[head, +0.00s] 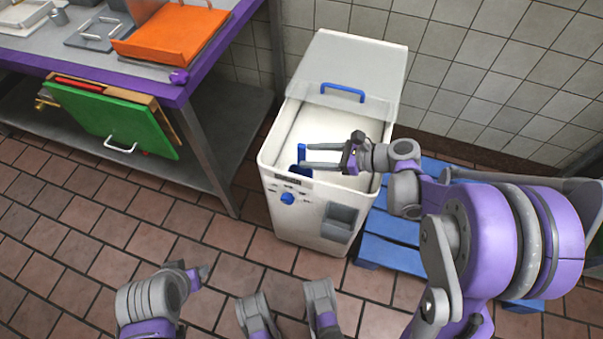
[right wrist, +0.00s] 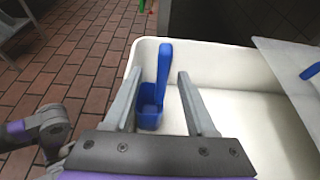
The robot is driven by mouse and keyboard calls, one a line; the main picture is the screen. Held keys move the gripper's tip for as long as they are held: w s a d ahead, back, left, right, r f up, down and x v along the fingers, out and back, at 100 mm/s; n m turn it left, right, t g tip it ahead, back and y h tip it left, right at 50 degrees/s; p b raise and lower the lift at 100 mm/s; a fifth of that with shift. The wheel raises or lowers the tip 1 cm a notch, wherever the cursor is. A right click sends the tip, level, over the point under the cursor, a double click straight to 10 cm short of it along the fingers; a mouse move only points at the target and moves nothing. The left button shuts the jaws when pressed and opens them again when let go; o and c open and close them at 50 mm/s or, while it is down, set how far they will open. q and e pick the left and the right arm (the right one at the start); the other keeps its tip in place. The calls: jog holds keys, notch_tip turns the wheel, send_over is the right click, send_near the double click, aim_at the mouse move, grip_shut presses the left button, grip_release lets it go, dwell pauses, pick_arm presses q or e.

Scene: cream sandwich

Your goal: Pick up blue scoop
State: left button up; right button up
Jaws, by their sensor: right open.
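The blue scoop (head: 301,158) is at the left inner side of the white bin (head: 273,151), near its front. In the right wrist view the scoop (right wrist: 150,118) stands with its handle up, close to the bin's wall. My right gripper (head: 305,155) is open and reaches into the bin from the right. In the right wrist view the scoop's handle shows between the two fingers (right wrist: 160,75), with a gap on each side; I see no grip on it. My left gripper (head: 200,274) is low at the bottom left, away from the bin; its jaw opening is unclear.
The bin's clear lid with a blue handle (head: 343,90) is at its back. A blue pallet (head: 393,227) lies right of the bin. A purple-edged table (head: 140,82) with an orange board (head: 170,35) stands left, a green board (head: 110,125) below its top. Tiled floor is clear in front.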

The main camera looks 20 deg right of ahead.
jog(key=b+x, duration=0.1)
jog(key=x, duration=0.7)
jog(key=shift+d+b, duration=0.15)
jog(key=shift+b, duration=0.15)
jog(key=shift+w+f, duration=0.1)
jog(key=shift+f, duration=0.05)
grip_shut()
dwell(0.9)
